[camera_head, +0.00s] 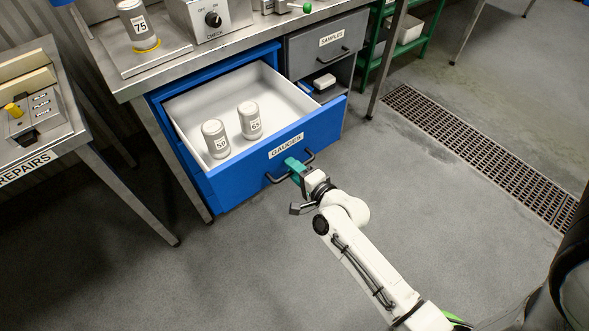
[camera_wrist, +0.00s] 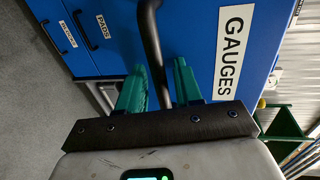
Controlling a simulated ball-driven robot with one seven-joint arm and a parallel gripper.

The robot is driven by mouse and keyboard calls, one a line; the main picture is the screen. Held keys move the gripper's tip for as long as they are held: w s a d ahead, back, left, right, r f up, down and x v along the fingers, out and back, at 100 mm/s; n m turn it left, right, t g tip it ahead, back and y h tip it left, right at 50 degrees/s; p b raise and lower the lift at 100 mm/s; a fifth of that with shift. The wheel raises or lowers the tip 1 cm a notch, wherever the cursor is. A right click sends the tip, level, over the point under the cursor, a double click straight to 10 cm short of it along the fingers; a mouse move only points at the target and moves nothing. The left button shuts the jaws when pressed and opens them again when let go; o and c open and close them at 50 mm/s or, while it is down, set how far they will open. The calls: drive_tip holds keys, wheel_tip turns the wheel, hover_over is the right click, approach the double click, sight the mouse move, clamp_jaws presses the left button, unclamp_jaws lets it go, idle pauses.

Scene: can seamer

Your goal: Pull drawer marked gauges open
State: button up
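The blue drawer marked GAUGES (camera_head: 318,133) stands well out from the bench in the head view, its white inside showing. Two grey cylinders, labelled 59 (camera_head: 216,139) and what looks like 65 (camera_head: 250,120), stand upright in it. Its dark bar handle (camera_head: 278,178) runs along the front below the label. My gripper (camera_head: 294,167) is at the middle of this handle. In the wrist view the handle (camera_wrist: 153,45) passes between my two green fingers (camera_wrist: 160,88), which lie close on both sides of it. The GAUGES label (camera_wrist: 232,45) is to the right there.
A grey SAMPLES drawer (camera_head: 330,42) is at the right of the bench, with an open compartment below. A 75 cylinder (camera_head: 136,22) and a switch box (camera_head: 212,15) stand on the bench top. A REPAIRS table (camera_head: 62,150) is at the left. The floor in front is clear.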

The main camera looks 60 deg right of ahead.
drive_tip(key=v, duration=1)
drive_tip(key=shift+s, duration=0.35)
drive_tip(key=shift+a, duration=0.15)
drive_tip(key=a+r+n+g+y+p, duration=0.1)
drive_tip(key=a+n+g+y+p, duration=0.35)
drive_tip(key=a+n, duration=0.55)
drive_tip(key=s+r+n+g+p, duration=0.2)
drive_tip(key=s+r+n+g, duration=0.3)
drive_tip(key=s+n+g, duration=0.4)
drive_tip(key=shift+s+a+n+p, duration=0.2)
drive_tip(key=shift+s+n+p, duration=0.2)
drive_tip(key=shift+n, duration=0.5)
